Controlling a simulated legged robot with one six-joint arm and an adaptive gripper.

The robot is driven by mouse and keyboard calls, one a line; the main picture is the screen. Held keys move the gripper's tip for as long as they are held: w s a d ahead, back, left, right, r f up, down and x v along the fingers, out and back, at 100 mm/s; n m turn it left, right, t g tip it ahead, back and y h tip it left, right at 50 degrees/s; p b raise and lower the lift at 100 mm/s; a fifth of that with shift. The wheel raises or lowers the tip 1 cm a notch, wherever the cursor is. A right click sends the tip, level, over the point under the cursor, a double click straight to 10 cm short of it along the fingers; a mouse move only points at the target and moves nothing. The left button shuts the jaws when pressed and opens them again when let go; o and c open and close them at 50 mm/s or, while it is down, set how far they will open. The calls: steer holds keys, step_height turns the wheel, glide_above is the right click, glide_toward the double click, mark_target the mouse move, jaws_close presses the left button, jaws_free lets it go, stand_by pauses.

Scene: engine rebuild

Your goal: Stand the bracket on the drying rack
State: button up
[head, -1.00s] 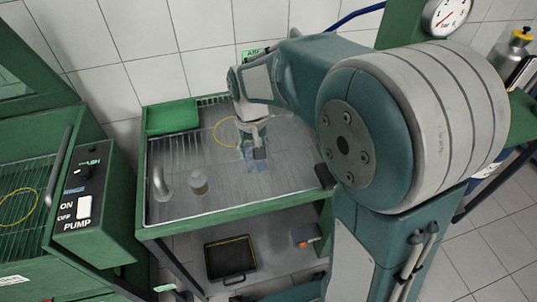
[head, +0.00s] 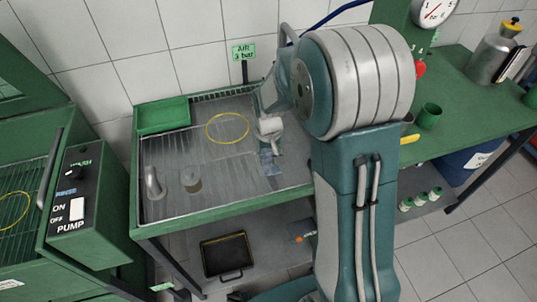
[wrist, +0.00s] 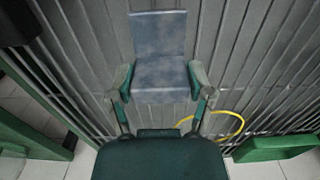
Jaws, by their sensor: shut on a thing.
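The bracket (wrist: 160,78) is a grey, bent, L-shaped metal plate. In the wrist view my gripper (wrist: 161,84) is shut on it, with one finger against each side edge. In the head view my gripper (head: 270,140) is over the right part of the green-framed bench, and the bracket (head: 268,162) shows below it as a small bluish-grey piece. The barred metal surface, which looks like the drying rack (wrist: 245,60), lies behind the bracket; its bars also show in the head view (head: 220,165). I cannot tell whether the bracket touches the bars.
A yellow ring (head: 228,128) lies on the bench left of my gripper. A green tray (head: 163,115) sits at the back left. A green table (head: 465,105) is at the right.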

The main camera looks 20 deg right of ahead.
mark_target(269, 153)
steer(key=o, duration=1.3)
steer(key=shift+f, duration=0.1)
step_height(269, 153, up, 12)
steer(key=s+r+t, duration=0.2)
steer(key=s+r, duration=0.1)
steer(key=s, duration=0.4)
steer(key=s+r+t, duration=0.1)
steer(key=s+r, duration=0.1)
steer(key=s, duration=0.5)
steer(key=s+a+r+t, duration=0.1)
steer(key=s+r+t, duration=0.1)
steer(key=s, duration=0.5)
steer(key=shift+s+r+t, duration=0.15)
steer(key=shift+r+t, duration=0.15)
steer(key=shift+r, duration=0.55)
